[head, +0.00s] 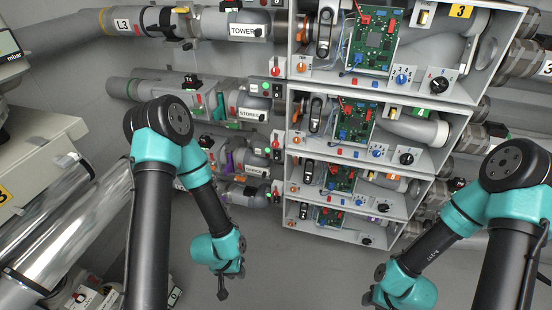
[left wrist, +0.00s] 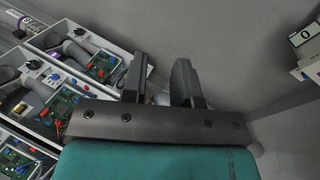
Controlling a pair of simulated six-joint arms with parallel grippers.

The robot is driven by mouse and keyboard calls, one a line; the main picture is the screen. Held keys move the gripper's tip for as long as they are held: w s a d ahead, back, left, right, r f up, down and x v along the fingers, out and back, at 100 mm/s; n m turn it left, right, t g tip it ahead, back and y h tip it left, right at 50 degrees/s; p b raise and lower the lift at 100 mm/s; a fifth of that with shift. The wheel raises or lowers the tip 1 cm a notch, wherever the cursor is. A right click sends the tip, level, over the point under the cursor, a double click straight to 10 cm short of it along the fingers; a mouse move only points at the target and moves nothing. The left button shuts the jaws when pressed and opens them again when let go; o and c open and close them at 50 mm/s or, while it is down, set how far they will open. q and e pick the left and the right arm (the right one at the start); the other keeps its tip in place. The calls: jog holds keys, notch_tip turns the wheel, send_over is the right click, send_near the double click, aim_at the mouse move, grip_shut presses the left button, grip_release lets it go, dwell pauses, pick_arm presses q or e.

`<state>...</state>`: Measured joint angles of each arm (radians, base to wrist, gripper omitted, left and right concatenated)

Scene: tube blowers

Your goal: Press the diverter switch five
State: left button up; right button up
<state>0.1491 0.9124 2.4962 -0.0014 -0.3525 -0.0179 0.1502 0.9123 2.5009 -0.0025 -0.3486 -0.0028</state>
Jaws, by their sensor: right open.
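Several open grey control boxes are stacked in the head view, the top one (head: 400,75) being largest. Each holds a green circuit board, such as the top board (head: 375,42), with knobs and small red and blue buttons below. I cannot tell which control is diverter switch five; no number 5 is readable. My left gripper (head: 222,287) hangs low and apart from the boxes; in the left wrist view its two fingers (left wrist: 158,78) stand apart with nothing between them. My right gripper (head: 374,298) is at the bottom edge, partly hidden by its wrist, open and clear of the boxes.
Grey pipes (head: 70,27) run along the left wall, with labelled units such as the TOWER unit (head: 247,30). Small indicator boxes (head: 276,95) sit left of the stack. The floor (head: 310,270) between my arms is clear.

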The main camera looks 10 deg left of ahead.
pick_arm(q)
jog(key=w+m+t, duration=0.1)
jog(key=w, duration=0.2)
jog(key=w+m, duration=0.1)
jog(key=w, duration=0.1)
jog(key=w+m+t, duration=0.1)
jog(key=w+m, duration=0.1)
jog(key=w, duration=0.1)
jog(key=shift+w+d+t, duration=0.1)
jog(key=shift+w+t, duration=0.2)
jog(key=shift+w, duration=0.05)
grip_shut()
jog(key=w+r+m+t+y, duration=0.1)
jog(key=w+r+m+t, duration=0.2)
jog(key=w, duration=0.6)
jog(key=w+r+m+t+y, duration=0.1)
jog(key=w+r+m+t, duration=0.2)
jog(key=w, duration=0.7)
jog(key=w+d+r+m+t+y, duration=0.1)
jog(key=w+r+m+t, duration=0.2)
jog(key=w+r+m, duration=0.3)
jog(key=shift+w+r+m+t, duration=0.3)
jog(key=shift+w+m+t, duration=0.1)
jog(key=shift+w+m, duration=1.5)
jog(key=shift+s, duration=0.25)
